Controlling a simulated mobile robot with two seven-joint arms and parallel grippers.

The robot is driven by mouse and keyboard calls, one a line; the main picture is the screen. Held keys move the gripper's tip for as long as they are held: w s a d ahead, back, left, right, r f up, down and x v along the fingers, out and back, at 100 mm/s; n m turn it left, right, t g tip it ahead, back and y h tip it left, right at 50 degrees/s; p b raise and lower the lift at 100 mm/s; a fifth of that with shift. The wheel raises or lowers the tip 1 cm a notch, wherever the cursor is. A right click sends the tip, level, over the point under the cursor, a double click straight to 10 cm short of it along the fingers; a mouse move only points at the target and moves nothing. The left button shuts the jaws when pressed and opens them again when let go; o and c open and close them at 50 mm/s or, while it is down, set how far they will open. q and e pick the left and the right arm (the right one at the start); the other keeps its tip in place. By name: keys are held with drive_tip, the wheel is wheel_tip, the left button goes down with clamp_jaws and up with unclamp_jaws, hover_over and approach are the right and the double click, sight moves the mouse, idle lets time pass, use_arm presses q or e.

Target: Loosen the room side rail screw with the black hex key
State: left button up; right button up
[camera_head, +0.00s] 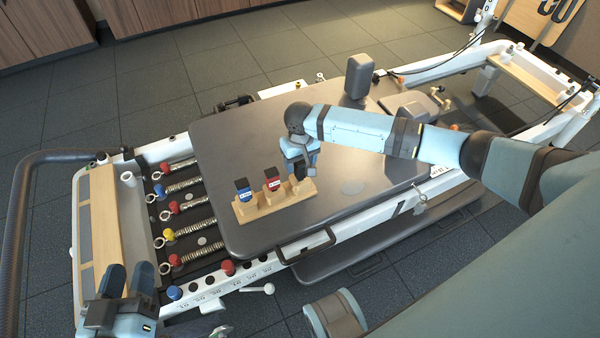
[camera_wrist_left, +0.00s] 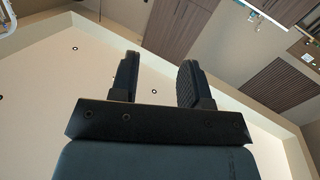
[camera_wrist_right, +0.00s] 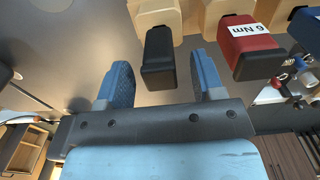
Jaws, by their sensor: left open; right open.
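The black-handled key (camera_wrist_right: 158,55) stands in a wooden holder (camera_head: 275,203) on the grey carriage pad. My right gripper (camera_head: 302,165) is open above the holder's right end and hides most of this handle in the head view. In the right wrist view, the open right fingers (camera_wrist_right: 163,82) lie on either side of the black handle, which shows between and beyond the tips; contact is not visible. My left gripper (camera_head: 128,278) is open, empty and points up at the lower left; its fingers (camera_wrist_left: 157,70) show empty space between them. I cannot make out the room side rail screw.
A red-handled key (camera_head: 272,178) marked 6 Nm stands beside the black one, and a blue-and-black one (camera_head: 243,188) is further left. Springs with coloured knobs (camera_head: 185,208) lie left of the pad. A shoulder rest (camera_head: 359,76) stands up behind. A black handle (camera_head: 305,246) edges the pad.

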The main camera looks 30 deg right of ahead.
drive_tip(key=shift+f, duration=1.05)
drive_tip(key=c, duration=1)
use_arm(q)
drive_tip(key=shift+d+r+t, duration=0.25)
drive_tip(key=shift+r+t, duration=0.15)
drive_tip(key=shift+r, duration=0.4)
use_arm(e)
drive_tip(key=shift+c, duration=0.2)
drive_tip(key=shift+r, duration=0.35)
use_arm(q)
drive_tip(key=s+a+f+g+y+p, duration=0.2)
drive_tip(key=a+f+g+y+p, duration=0.1)
drive_tip(key=f, duration=0.6)
drive_tip(key=shift+s+a+f+g+p, duration=0.15)
drive_tip(key=shift+s+a+g+p, duration=0.15)
drive_tip(key=shift+a+g+p, duration=0.95)
use_arm(e)
wheel_tip(320, 180, up, 19)
drive_tip(key=shift+r+p, duration=0.2)
drive_tip(key=shift+p, duration=0.2)
use_arm(q)
drive_tip(key=shift+d+t, duration=0.25)
drive_tip(key=shift+d, duration=0.3)
